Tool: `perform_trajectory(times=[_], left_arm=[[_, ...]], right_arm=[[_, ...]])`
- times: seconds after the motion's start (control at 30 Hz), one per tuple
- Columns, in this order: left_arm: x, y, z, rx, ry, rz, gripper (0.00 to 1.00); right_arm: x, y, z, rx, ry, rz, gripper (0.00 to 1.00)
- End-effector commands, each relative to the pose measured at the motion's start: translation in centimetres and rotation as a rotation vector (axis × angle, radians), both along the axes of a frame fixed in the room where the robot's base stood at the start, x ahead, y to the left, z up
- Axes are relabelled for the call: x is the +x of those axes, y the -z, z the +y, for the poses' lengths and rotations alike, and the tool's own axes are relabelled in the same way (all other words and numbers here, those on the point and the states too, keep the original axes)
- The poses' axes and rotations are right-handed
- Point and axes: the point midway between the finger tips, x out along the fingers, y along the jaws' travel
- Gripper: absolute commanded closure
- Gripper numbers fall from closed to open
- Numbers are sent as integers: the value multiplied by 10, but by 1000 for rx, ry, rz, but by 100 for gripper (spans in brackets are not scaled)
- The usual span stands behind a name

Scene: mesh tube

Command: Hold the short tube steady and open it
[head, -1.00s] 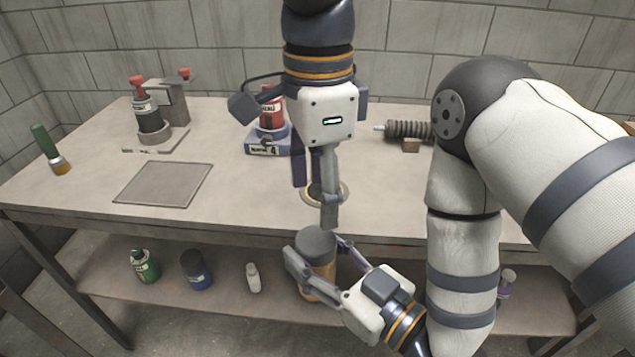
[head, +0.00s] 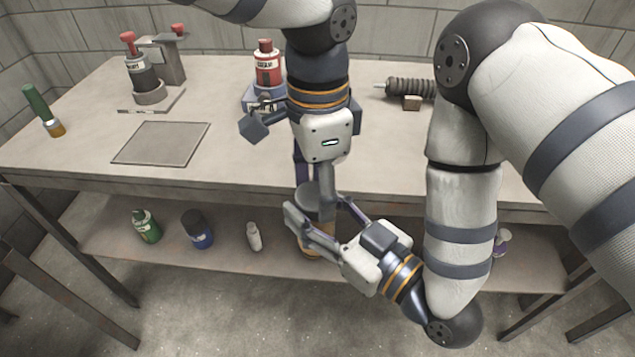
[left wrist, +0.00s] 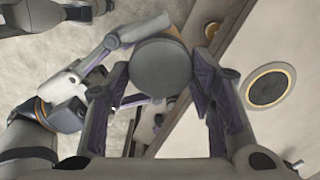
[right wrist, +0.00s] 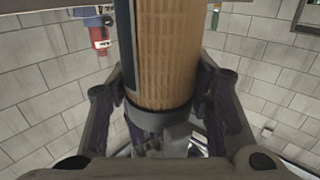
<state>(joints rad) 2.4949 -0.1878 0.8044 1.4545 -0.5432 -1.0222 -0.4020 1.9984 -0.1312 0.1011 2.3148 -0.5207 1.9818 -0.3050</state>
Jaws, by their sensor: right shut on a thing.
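The short tube (head: 310,240) has a tan, ribbed body and a dark grey round cap (head: 307,194); it stands roughly upright in front of the bench edge. My right gripper (head: 316,214) is shut on the tube body from the side; the right wrist view shows the tan body (right wrist: 165,50) between its fingers. My left gripper (head: 314,188) points down from above, its fingers on either side of the cap. In the left wrist view the cap top (left wrist: 160,68) lies between those fingers, which look apart from it. The left fingers partly hide the cap in the head view.
The bench holds a flat grey plate (head: 162,143), a red bottle (head: 267,68) on a blue-grey base, a clamp stand (head: 165,62), a ribbed dark cylinder (head: 408,88) and a green-handled brush (head: 42,108). Several bottles, including a green one (head: 145,226), stand on the lower shelf.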

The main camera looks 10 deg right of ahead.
Motion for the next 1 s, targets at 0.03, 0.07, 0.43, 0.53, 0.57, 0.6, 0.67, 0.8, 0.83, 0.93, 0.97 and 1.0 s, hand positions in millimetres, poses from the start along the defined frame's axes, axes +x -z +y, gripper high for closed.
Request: perform_trajectory(times=[0.03,0.07,0.43,0.53,0.57,0.6,0.67,0.8,0.83,0.93,0.97,1.0], left_arm=[[3,0,1,2,-14,-8,84],[3,0,2,5,-47,-9,84],[3,0,2,7,-477,-6,85],[3,0,2,7,-476,-6,85],[3,0,2,7,-475,-6,85],[3,0,2,7,-475,-5,85],[3,0,2,7,-474,-5,85],[2,0,2,8,-473,-4,85],[2,0,2,8,-473,-4,85],[2,0,2,8,-473,-4,85],[2,0,2,8,-473,-4,85],[2,0,2,8,-473,-3,85]], right_arm=[[-1,-1,1,4,-3,-1,100],[-1,-1,1,4,-3,-1,100],[-1,-1,1,4,-2,-1,100],[-1,-1,0,4,-2,-1,100],[-1,-1,0,4,-2,-1,100],[-1,-1,0,4,-2,-1,100],[-1,-1,0,4,-1,0,100],[0,-1,0,3,-1,0,100],[0,-1,0,3,-1,0,100],[0,-1,0,3,0,0,100],[0,-1,0,2,0,0,100],[0,-1,0,2,0,0,100]])
